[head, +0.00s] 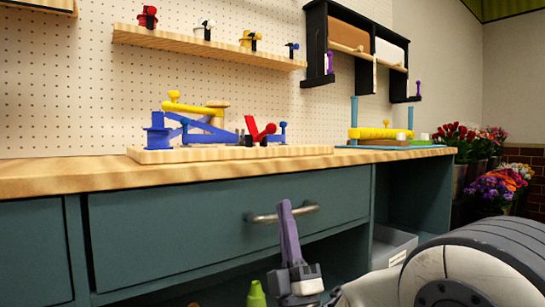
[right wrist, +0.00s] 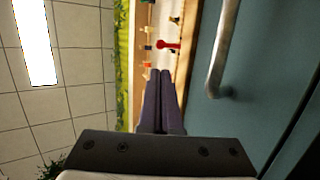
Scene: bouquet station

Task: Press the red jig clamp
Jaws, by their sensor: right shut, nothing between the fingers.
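The red jig clamp (head: 262,131) stands on the wooden jig board (head: 235,152) on the counter, its red arms forming a V. Blue and yellow jig parts (head: 190,122) stand to its left on the board. My right gripper (head: 285,206) is in front of the drawer, below the counter top, with its purple fingers pointing up. It is shut and empty, apart from the clamp. In the right wrist view its fingers (right wrist: 165,74) are together, and a red piece (right wrist: 168,46) shows beyond the tips. My left gripper is not in view.
The counter's front edge (head: 60,183) lies above my right gripper. A metal drawer handle (head: 283,213) is close behind it. Another fixture with a yellow bar (head: 380,133) stands to the right. A shelf (head: 210,48) with small coloured pieces hangs above. Flowers (head: 495,185) stand at right.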

